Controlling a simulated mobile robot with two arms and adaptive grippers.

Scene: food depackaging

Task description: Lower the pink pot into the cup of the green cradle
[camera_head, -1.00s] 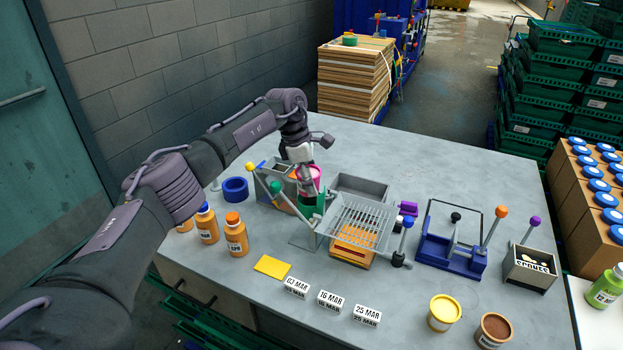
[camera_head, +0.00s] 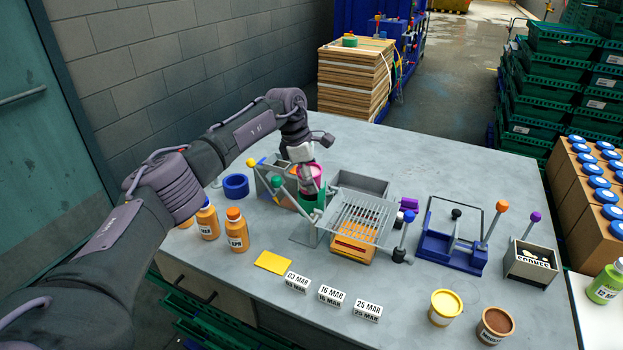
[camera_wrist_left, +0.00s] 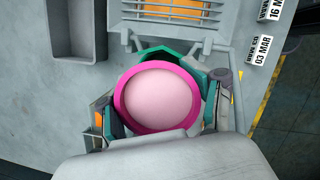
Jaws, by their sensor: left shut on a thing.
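The pink pot (camera_head: 316,170) is partly hidden behind my left gripper (camera_head: 311,186) in the head view. In the left wrist view, the pink pot (camera_wrist_left: 160,97) shows from above as a pink rim around a pale pink top. My left gripper (camera_wrist_left: 163,101) is shut on it, with a finger on each side. The green cradle (camera_head: 318,203) is directly below the pot. Part of the green cradle (camera_wrist_left: 165,54) shows beyond the pot's rim in the left wrist view. The pot covers the cup, so its depth in it cannot be told. My right gripper is not in view.
A wire-grid rack (camera_head: 357,217) stands just right of the cradle. A grey tray (camera_head: 372,184) lies behind it, and a lever with a yellow knob (camera_head: 251,162) is to the left. Orange bottles (camera_head: 236,232) and date blocks (camera_head: 331,296) stand nearer the front. The back of the table is clear.

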